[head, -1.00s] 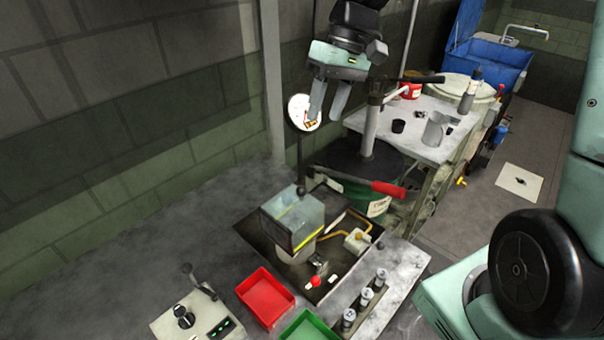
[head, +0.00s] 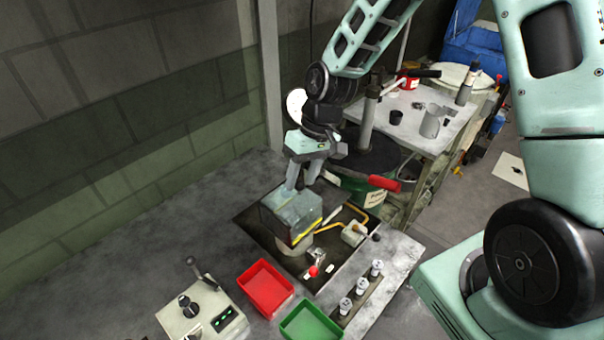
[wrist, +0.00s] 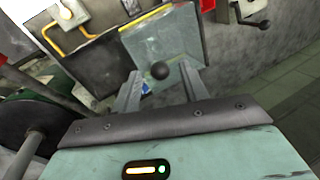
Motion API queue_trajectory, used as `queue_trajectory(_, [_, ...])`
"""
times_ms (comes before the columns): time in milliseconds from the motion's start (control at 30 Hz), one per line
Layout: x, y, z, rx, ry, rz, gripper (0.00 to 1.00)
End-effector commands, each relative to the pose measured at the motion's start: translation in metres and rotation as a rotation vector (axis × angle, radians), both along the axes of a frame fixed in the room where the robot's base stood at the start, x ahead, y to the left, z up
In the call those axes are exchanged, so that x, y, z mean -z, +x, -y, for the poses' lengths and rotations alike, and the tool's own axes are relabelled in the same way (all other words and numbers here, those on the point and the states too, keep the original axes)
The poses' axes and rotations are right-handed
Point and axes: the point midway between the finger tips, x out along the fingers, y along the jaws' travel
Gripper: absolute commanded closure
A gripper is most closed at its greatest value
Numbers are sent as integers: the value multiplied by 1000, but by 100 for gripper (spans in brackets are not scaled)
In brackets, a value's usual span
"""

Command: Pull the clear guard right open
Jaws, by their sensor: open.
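The clear guard (head: 292,214) is a boxy see-through cover with a yellow strip along its lower front edge. It sits over the machine on the dark plate (head: 262,229). In the wrist view the guard (wrist: 163,42) lies just beyond my fingers, with a dark round knob (wrist: 160,71) between the fingertips. My gripper (head: 296,188) is above the guard's back part, pointing down, fingers apart. In the wrist view my gripper (wrist: 160,80) has its two fingers on either side of the knob. I cannot tell whether they touch it. In the head view the fingers hide the knob.
A red tray (head: 265,288) and a green tray (head: 311,320) stand in front. A control box with a lever (head: 203,312) is at front left. Several bolts stand in a rack (head: 360,292) at right.

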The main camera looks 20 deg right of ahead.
Motion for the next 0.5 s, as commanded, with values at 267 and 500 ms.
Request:
queue_trajectory(267, [4,-1,-1,0,0,-1,56])
queue_trajectory(500, [4,0,-1,0,0,-1,100])
